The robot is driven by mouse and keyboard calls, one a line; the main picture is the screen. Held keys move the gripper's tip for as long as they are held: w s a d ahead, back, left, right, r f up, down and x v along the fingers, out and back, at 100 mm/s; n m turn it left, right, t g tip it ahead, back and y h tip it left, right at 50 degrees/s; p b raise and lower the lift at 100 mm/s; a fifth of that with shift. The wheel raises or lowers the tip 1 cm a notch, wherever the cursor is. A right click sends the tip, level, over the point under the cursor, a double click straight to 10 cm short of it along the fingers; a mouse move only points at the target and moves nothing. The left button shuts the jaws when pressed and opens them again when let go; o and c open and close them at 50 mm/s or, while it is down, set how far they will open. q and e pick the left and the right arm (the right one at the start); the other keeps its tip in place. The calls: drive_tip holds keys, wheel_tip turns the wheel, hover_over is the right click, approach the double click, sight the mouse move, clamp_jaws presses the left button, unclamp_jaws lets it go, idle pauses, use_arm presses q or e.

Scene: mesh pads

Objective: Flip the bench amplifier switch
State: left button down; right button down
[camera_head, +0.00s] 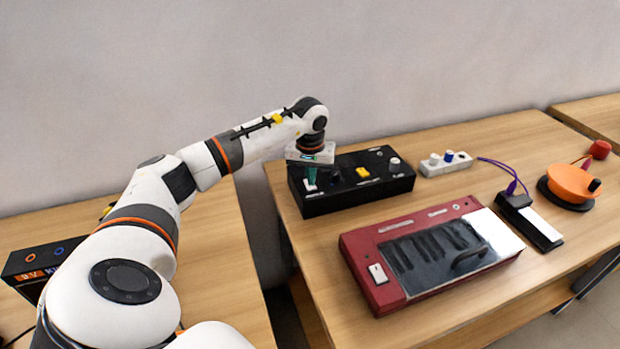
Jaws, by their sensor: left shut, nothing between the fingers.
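A black box (345,197) with several knobs and a yellow button (362,172) sits at the back left of the right-hand table. A red device (362,252) in front of it has a white rocker switch (377,273) at its left end. No readable label tells me which one is the bench amplifier. My left gripper (311,182) points down over the left end of the black box, its fingers shut and empty. I cannot tell whether the fingertips touch the box, and the gripper hides part of its top. My right gripper is not in view.
Behind stands a small white block (445,164) with knobs. To the right are a black-and-white device (530,222) with a purple cable, an orange round device (571,183) and a red knob (599,149). A gap separates this table (480,318) from the left one (215,262).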

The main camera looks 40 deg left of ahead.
use_arm(q)
wheel_tip(320, 180, up, 6)
drive_tip(key=p, duration=0.4)
drive_tip(key=shift+r, duration=0.2)
idle(0.5)
